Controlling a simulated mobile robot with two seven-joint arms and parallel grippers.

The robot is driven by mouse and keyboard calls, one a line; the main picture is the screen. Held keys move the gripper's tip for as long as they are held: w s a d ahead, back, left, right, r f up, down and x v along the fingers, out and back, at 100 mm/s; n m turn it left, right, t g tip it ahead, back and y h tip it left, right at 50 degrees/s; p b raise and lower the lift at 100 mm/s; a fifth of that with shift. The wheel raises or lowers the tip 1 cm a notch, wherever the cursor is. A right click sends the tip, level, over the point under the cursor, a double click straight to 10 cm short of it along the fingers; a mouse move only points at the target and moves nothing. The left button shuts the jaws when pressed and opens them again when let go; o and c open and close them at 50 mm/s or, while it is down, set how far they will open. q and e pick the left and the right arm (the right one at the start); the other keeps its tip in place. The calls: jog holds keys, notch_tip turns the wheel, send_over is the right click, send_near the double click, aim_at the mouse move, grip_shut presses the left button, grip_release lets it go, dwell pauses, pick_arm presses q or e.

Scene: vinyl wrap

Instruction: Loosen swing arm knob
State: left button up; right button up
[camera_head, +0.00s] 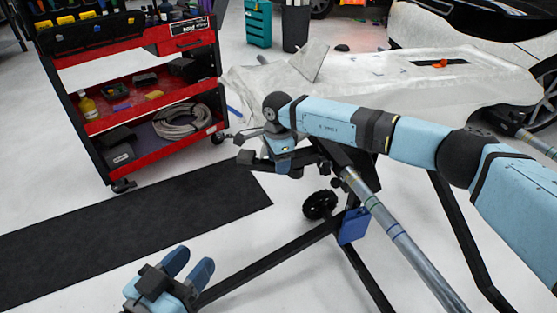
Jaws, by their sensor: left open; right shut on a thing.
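My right gripper (298,166) reaches in from the right to the top of the black stand (345,157), beside the upper end of a grey metal tube (372,202). It is shut on a small dark part there, which I take to be the swing arm knob; the fingers and my wrist mostly hide it. My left gripper (190,265) is low at the bottom left, open and empty, with its two blue fingers apart. It is well away from the stand head, near the stand's leg.
A blue box (354,226) and a black ribbed wheel (320,205) are at the stand. A red tool cart (152,144) stands at the left, behind a black mat (110,232). A white sheet-covered panel (480,75) and a white car (470,25) are behind.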

jog(key=shift+r+g, duration=0.1)
jog(key=shift+g, duration=0.2)
jog(key=shift+g+h, duration=0.3)
jog(key=shift+g, duration=0.4)
pick_arm(q)
jog(key=shift+s+d+f, duration=0.1)
jog(key=shift+s+f, duration=0.05)
jog(key=shift+f, duration=0.2)
jog(key=shift+r, duration=0.1)
pick_arm(e)
jog(key=o, duration=0.9)
pick_arm(q)
jog(key=shift+r, duration=0.15)
jog(key=shift+r, duration=0.15)
